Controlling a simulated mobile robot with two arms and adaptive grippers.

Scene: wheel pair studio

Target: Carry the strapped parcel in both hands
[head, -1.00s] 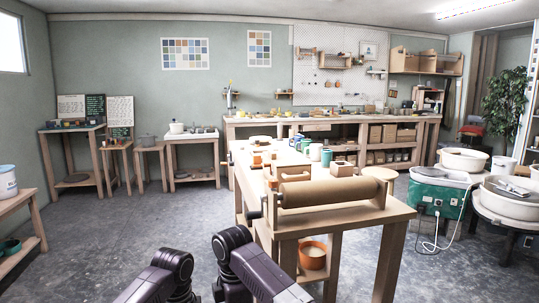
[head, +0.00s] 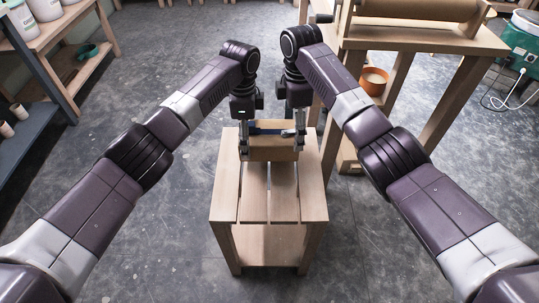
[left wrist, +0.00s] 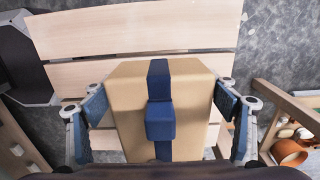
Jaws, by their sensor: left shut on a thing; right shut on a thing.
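The strapped parcel (head: 272,154) is a tan box with a blue strap, at the far end of a small slatted wooden table (head: 270,205). I cannot tell whether its underside touches the slats. My left gripper (head: 244,138) is on its left side and my right gripper (head: 299,130) on its right side, both shut on it. In the left wrist view, the parcel (left wrist: 192,115) sits between the blue-padded fingers of my left gripper (left wrist: 163,105), with the strap and a thicker blue block along its middle. Parts of the right gripper's fingers are too small to see clearly.
A workbench with a brown roller (head: 415,8) stands close at the right, with an orange pot (head: 373,80) on its lower level. Shelves with white buckets (head: 45,8) stand at the left. Grey floor (head: 150,225) is open on both sides of the small table.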

